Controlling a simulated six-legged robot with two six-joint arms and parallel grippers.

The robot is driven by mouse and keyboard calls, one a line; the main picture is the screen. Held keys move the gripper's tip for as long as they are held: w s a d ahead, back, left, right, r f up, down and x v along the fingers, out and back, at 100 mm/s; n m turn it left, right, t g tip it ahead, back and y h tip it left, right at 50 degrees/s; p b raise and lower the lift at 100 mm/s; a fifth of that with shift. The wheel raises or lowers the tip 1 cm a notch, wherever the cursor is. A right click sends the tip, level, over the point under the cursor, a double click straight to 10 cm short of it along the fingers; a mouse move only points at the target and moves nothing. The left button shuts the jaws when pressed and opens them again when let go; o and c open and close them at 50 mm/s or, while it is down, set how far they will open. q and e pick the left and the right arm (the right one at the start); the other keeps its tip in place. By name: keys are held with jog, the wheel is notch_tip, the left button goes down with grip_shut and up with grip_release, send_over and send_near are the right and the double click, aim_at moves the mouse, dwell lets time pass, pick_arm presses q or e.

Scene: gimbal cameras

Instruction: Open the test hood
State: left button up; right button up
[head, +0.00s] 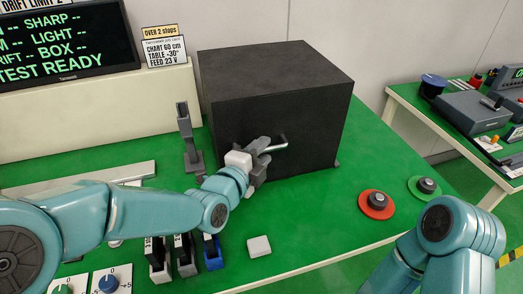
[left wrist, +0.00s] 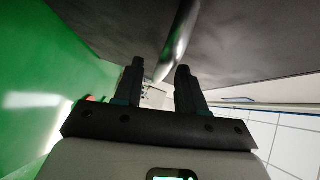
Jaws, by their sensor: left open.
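The test hood is a large dark box (head: 275,115) standing on the green table top, and its front face looks closed. A short metal handle (head: 281,144) sticks out from its front. My left gripper (head: 262,152) is at the handle's left end, close to the hood's front. In the left wrist view the jaws (left wrist: 160,68) are open, and the metal handle (left wrist: 178,42) reaches down to the gap between the fingertips. I cannot tell whether either finger touches it. My right arm shows at the lower right, but its gripper is out of the picture.
A grey upright stand (head: 188,140) is left of the hood. Several switches and a white block (head: 259,246) lie in front of it. A red-based knob (head: 376,203) and a green-based knob (head: 426,186) sit to the right. A display (head: 60,45) reads TEST READY.

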pick_arm(q)
jog(key=shift+w, duration=0.1)
grip_shut()
jog(key=shift+r, duration=0.2)
